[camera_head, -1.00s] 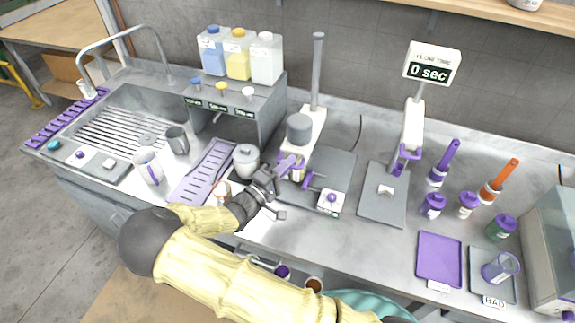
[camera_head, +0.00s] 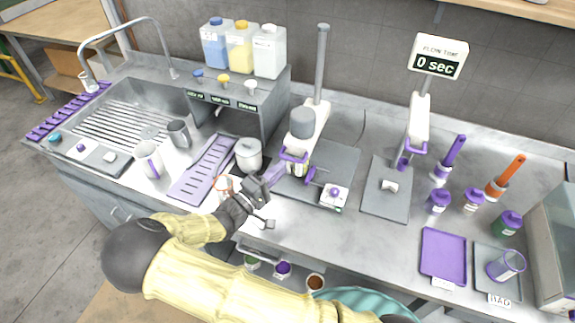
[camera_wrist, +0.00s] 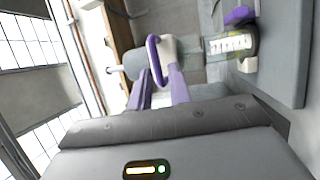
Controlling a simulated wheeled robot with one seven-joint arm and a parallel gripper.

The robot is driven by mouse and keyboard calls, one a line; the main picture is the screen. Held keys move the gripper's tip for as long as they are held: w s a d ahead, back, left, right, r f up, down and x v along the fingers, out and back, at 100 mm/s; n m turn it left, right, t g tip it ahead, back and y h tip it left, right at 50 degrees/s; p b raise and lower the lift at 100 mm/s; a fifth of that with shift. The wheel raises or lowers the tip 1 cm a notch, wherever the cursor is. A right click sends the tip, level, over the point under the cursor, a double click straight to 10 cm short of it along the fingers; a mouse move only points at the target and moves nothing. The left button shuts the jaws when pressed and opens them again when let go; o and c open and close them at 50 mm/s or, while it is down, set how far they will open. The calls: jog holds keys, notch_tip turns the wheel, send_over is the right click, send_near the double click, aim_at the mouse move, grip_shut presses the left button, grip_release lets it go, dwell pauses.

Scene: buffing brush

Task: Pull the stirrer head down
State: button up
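The stirrer (camera_head: 302,122) has a grey motor on a white arm, held on an upright metal post. A purple loop handle (camera_head: 293,156) sticks out at the front of its head; it also shows in the wrist view (camera_wrist: 154,52). A clear vessel with a label (camera_wrist: 230,46) stands beside the handle in the wrist view. My gripper (camera_head: 281,170) reaches toward the handle from the front left. In the wrist view its two purple fingers (camera_wrist: 159,78) are apart, with the handle's near end between or just beyond the tips. Contact cannot be told.
A lidded jar (camera_head: 249,155) stands close left of my gripper. A small white control box (camera_head: 334,195) sits right of it. Further right is a second stand with a "0 sec" display (camera_head: 438,57). A purple rack (camera_head: 204,170) and sink lie left.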

jog(key=b+v, duration=0.3)
jog(key=v, duration=0.9)
jog(key=shift+s, duration=0.3)
jog(key=shift+a, duration=0.1)
dwell(1.3)
